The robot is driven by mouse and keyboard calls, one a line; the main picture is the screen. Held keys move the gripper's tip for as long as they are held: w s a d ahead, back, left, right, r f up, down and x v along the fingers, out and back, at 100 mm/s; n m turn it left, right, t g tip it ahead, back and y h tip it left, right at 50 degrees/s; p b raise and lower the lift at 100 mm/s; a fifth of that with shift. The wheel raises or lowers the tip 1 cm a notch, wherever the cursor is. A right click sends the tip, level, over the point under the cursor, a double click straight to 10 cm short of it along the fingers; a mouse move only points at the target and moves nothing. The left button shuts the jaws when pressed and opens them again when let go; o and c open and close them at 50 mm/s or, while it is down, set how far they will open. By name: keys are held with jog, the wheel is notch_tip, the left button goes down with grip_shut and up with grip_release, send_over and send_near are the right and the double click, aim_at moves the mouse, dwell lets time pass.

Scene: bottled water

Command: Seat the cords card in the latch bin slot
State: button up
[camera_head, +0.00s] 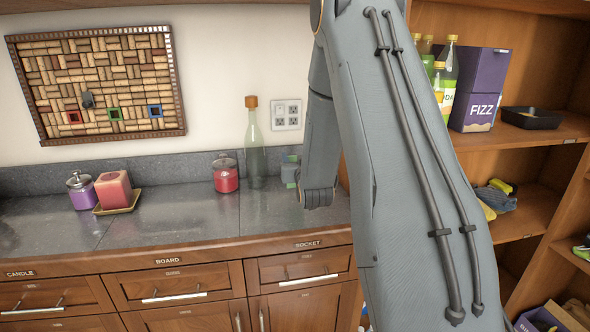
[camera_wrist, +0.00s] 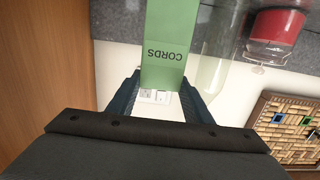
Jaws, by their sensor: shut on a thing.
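The green cords card (camera_wrist: 170,25), with "CORDS" printed on it, is in my gripper (camera_wrist: 161,84) in the wrist view. The two dark fingers are shut on its near end, and the rest reaches beyond the fingertips. In the head view a small green piece of the card (camera_head: 289,172) shows beside my wrist, in front of the wall by the counter's right end. My arm hides much of that area. I cannot make out a latch bin or its slot in either view.
A clear bottle with an orange cap (camera_head: 254,145) and a red jar (camera_head: 225,174) stand close left of the card. An outlet (camera_head: 286,115) is on the wall behind. Shelves with a FIZZ box (camera_head: 480,92) stand at right. The counter's middle (camera_head: 170,215) is clear.

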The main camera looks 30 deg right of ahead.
jog(key=shift+f+p, duration=0.55)
jog(key=shift+f, duration=1.55)
jog(key=shift+f, duration=0.1)
jog(key=o, duration=0.8)
jog(key=shift+f, duration=0.1)
jog(key=o, duration=0.5)
jog(key=shift+c, duration=0.2)
